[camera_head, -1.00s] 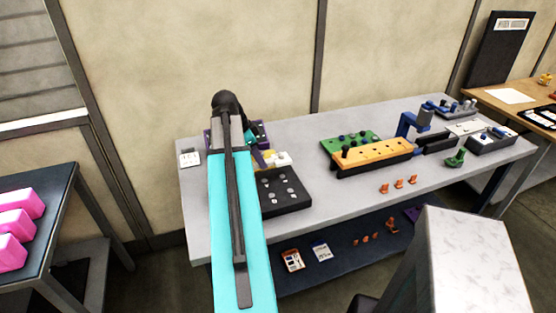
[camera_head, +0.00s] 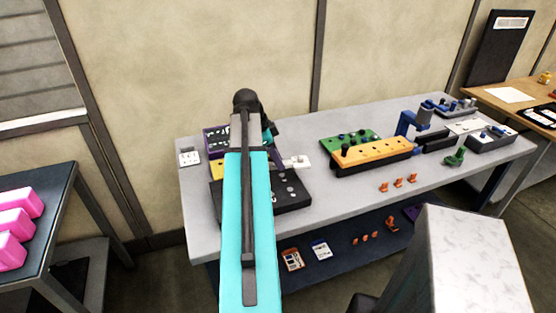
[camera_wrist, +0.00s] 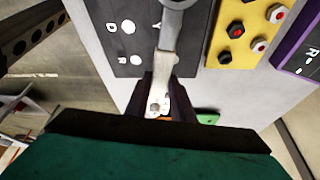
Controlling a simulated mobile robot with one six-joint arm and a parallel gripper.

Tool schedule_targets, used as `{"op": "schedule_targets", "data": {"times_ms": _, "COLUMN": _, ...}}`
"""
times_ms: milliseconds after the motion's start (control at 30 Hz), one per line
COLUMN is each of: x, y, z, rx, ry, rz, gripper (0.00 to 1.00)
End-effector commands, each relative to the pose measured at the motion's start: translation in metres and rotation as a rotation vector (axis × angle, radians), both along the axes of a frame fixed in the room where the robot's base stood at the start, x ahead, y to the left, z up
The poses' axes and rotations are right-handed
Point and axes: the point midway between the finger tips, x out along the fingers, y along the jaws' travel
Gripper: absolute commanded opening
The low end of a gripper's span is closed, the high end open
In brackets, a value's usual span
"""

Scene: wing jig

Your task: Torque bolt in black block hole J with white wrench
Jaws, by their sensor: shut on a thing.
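My gripper (camera_wrist: 166,100) is shut on the white wrench (camera_wrist: 158,98), whose grey shaft runs up to the top edge of the wrist view. In the head view the wrench's white end (camera_head: 297,162) sticks out to the right of my gripper, by the back edge of the black block. The black block (camera_wrist: 133,30) lies beside the wrench in the wrist view, with white marks and letters on its top. It also shows in the head view (camera_head: 295,197), partly behind my arm. I cannot make out hole J or its bolt, and the wrench's far end is cut off.
A yellow block (camera_wrist: 225,45) with several red and black bolts and a purple block (camera_wrist: 305,58) stand near the black block. To the right on the grey table (camera_head: 330,215) are a green block (camera_head: 345,140), an orange block (camera_head: 375,154) and small orange parts (camera_head: 398,181).

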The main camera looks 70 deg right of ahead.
Motion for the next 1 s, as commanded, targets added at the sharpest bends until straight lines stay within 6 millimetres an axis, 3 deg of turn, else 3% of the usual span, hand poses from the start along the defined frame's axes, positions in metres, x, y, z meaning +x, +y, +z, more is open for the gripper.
{"op": "schedule_targets", "data": {"times_ms": 500, "x": 0.000, "y": 0.000, "z": -0.033, "rx": -0.002, "ry": 0.000, "rz": 0.001, "gripper": 0.00}}
{"op": "schedule_targets", "data": {"times_ms": 1000, "x": 0.000, "y": 0.000, "z": -0.038, "rx": -0.001, "ry": 0.000, "rz": 0.000, "gripper": 0.00}}
